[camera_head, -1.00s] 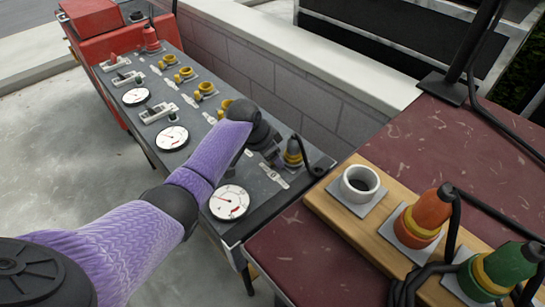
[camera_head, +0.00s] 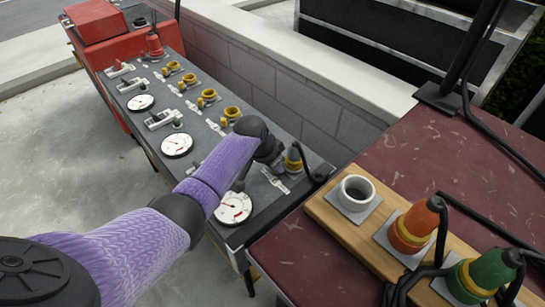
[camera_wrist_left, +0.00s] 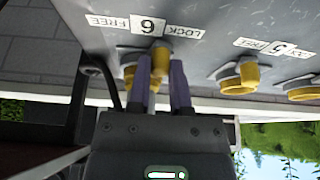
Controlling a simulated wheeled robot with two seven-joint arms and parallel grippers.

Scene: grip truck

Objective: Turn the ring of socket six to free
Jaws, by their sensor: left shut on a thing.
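Socket six stands at the near right end of the grey panel (camera_head: 240,183). A grey-topped plug with a yellow ring (camera_head: 292,164) sits in it, with a black cable. In the left wrist view its label (camera_wrist_left: 148,25) reads FREE, 6 and LOCK, with FREE at the left. My left gripper (camera_wrist_left: 161,75) is at this socket, its two purple fingers shut on the yellow part of the ring (camera_wrist_left: 161,55). That part is below the label, near the 6. The fingers hide some of the ring. In the head view the gripper (camera_head: 276,160) is largely hidden by its wrist.
Socket five's yellow ring (camera_wrist_left: 248,75) is beside socket six. More yellow sockets (camera_head: 207,97), dials (camera_head: 177,145) and switches run along the panel. A red table (camera_head: 310,250) at the right bears a wooden board with a white cup (camera_head: 358,187), an orange plug (camera_head: 412,228) and a green plug (camera_head: 482,272).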

